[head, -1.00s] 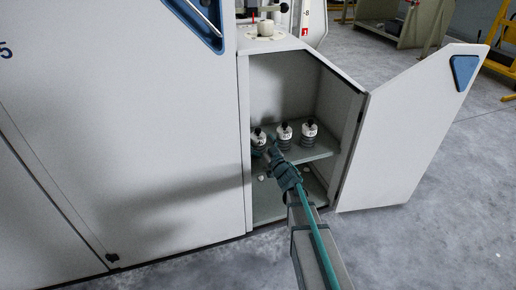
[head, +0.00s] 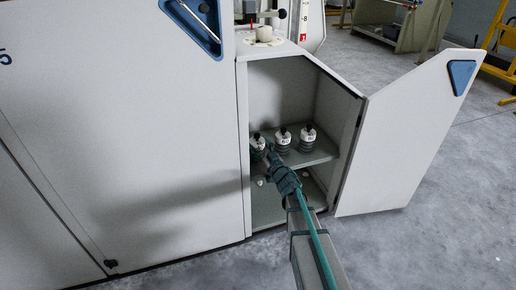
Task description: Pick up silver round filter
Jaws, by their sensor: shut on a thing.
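Three small grey ridged canisters with white label bands and black knobs stand in a row on the upper shelf (head: 310,158) of an open cabinet. The leftmost canister (head: 258,140) is at my gripper; the middle canister (head: 283,136) and right canister (head: 307,134) stand free to its right. My gripper (head: 266,149) reaches in from the lower right and is shut on the leftmost canister, whose lower part it hides. The canister looks upright, at shelf level; I cannot tell whether it touches the shelf. Which item is called the silver round filter is unclear.
The cabinet door (head: 405,135) stands open to the right. A large white machine panel (head: 120,150) closes off the left side. A small white round thing (head: 260,181) lies on the cabinet's lower level. Grey floor (head: 430,235) is clear at the right.

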